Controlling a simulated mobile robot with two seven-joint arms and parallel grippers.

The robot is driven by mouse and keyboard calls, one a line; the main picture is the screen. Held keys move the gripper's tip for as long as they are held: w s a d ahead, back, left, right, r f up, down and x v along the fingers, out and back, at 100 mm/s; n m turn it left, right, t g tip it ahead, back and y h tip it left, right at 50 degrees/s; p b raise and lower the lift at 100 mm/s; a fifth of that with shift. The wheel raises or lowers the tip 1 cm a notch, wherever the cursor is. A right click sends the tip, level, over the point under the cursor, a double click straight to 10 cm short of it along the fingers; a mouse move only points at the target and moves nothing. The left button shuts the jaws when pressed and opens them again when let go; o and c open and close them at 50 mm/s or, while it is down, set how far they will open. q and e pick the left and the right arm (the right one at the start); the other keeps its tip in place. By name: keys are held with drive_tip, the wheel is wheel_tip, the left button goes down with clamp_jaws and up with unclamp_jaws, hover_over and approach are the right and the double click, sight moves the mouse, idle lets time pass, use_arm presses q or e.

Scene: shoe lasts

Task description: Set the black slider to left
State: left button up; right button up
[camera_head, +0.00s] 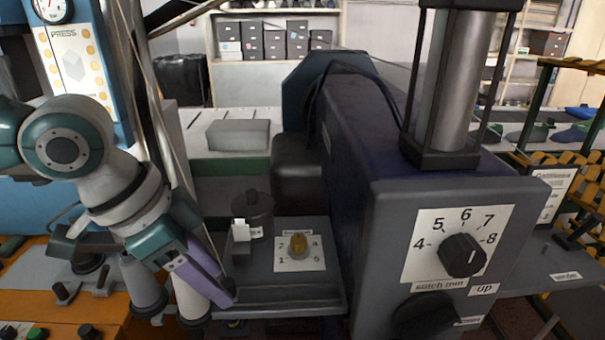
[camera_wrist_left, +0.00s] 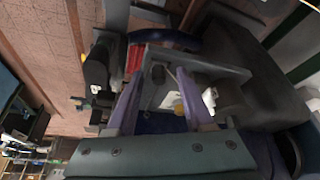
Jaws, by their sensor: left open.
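My left gripper (camera_head: 228,297) comes down from the left in the head view, its purple fingers at the front left edge of a small grey shelf (camera_head: 290,299). In the left wrist view the purple fingers of the gripper (camera_wrist_left: 160,75) are spread apart, with nothing held. A dark knob-like part (camera_wrist_left: 157,74) shows between them; I cannot tell if they touch it. On the shelf stands a dark upright piece (camera_head: 241,254) with a white tag, by a dark cylinder (camera_head: 256,207). It may be the black slider, but I cannot be sure. My right gripper is not in view.
A yellowish knob (camera_head: 298,245) sits on a white dial plate on the shelf. The big dark machine (camera_head: 440,205) right of it carries a black numbered dial (camera_head: 462,255). An orange bench (camera_head: 40,255) with several controls lies at the left, below a blue press panel (camera_head: 75,60).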

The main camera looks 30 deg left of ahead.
use_arm(q)
drive_tip(key=b+v, duration=0.1)
drive_tip(key=v, duration=0.8)
